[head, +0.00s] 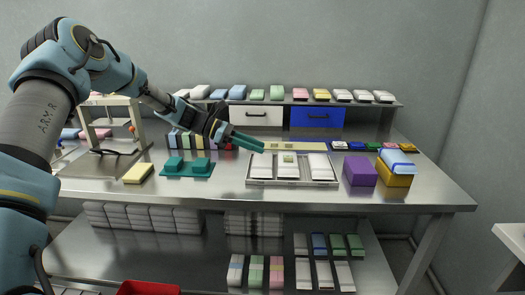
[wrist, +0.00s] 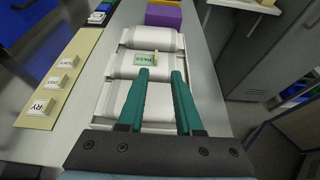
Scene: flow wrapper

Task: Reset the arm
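My arm reaches in from the left of the head view, bent at the elbow. My gripper (head: 250,142) has teal fingers pointing right over the workbench, near the tray (head: 249,181). In the wrist view my gripper (wrist: 161,73) is open, its two fingers apart with nothing held between them. Beyond the fingers is the tray with three white wrapped packs; the middle pack (wrist: 166,65) carries a green PASS tag (wrist: 146,58). The fingers partly cover the nearer packs. I cannot tell the exact height of the fingertips above the tray.
A purple box (head: 360,171) and a yellow box (head: 396,177) with a blue-white pack stand right of the tray. A teal fixture (head: 187,170) and yellow block (head: 138,173) sit left. A shelf (head: 380,104) with packs runs behind. The bench's right front is clear.

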